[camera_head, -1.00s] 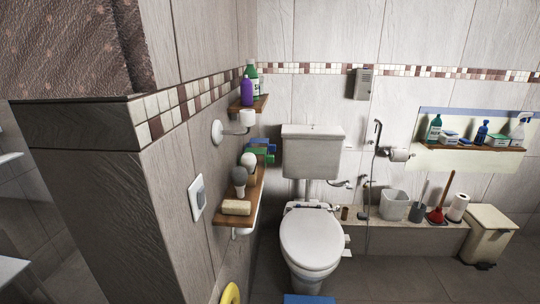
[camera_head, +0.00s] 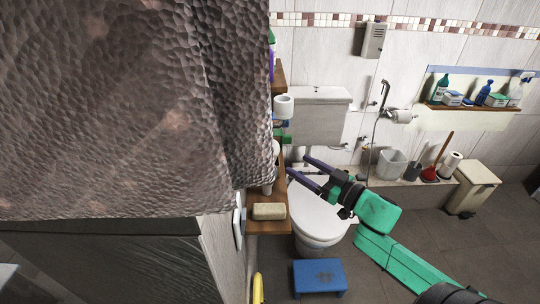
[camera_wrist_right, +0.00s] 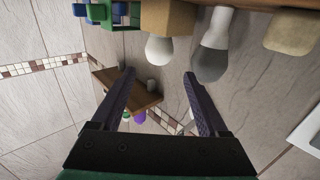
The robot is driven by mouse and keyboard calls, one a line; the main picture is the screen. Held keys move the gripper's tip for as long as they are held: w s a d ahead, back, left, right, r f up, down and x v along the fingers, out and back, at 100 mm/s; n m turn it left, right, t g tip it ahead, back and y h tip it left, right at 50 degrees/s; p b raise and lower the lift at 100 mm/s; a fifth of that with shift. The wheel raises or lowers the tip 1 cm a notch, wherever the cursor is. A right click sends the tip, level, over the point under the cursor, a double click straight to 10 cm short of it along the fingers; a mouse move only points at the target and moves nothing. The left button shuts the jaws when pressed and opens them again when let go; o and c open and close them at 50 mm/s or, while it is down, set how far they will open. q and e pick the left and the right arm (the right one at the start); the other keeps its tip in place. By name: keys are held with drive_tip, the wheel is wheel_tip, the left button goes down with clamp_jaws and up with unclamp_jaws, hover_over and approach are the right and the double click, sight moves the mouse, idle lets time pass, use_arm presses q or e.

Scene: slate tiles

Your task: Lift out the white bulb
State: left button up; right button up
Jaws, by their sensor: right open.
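The white bulb (camera_wrist_right: 160,50) shows in the right wrist view with its round end clear and its other end at a tan block (camera_wrist_right: 178,18). In the head view the curtain partly covers the bulb (camera_head: 275,147) above the wooden shelf. My right gripper (camera_head: 298,166) is open and empty beside the shelf, fingers pointing towards it. In the wrist view the bulb lies just beyond and between the right gripper's fingertips (camera_wrist_right: 159,73), apart from them. A second bulb-like thing, grey and white (camera_wrist_right: 211,58), stands close beside it. My left gripper is not in view.
A patterned curtain (camera_head: 120,110) fills the head view's left side. Blue and green blocks (camera_wrist_right: 98,12) are on the bulb's other side. The toilet (camera_head: 318,222) and a blue stool (camera_head: 320,277) stand below.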

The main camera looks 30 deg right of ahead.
sight(270, 147)
drive_tip(key=p+x, duration=0.1)
drive_tip(key=x, duration=0.6)
drive_tip(key=shift+w+d, duration=0.1)
drive_tip(key=shift+w, duration=0.15)
drive_tip(key=p+x, duration=0.2)
drive_tip(key=x, duration=0.3)
drive_tip(key=shift+w, duration=0.1)
drive_tip(key=shift+w+a+f, duration=0.15)
drive_tip(key=shift+a, duration=0.1)
drive_tip(key=c, duration=0.8)
drive_tip(key=shift+o, duration=0.2)
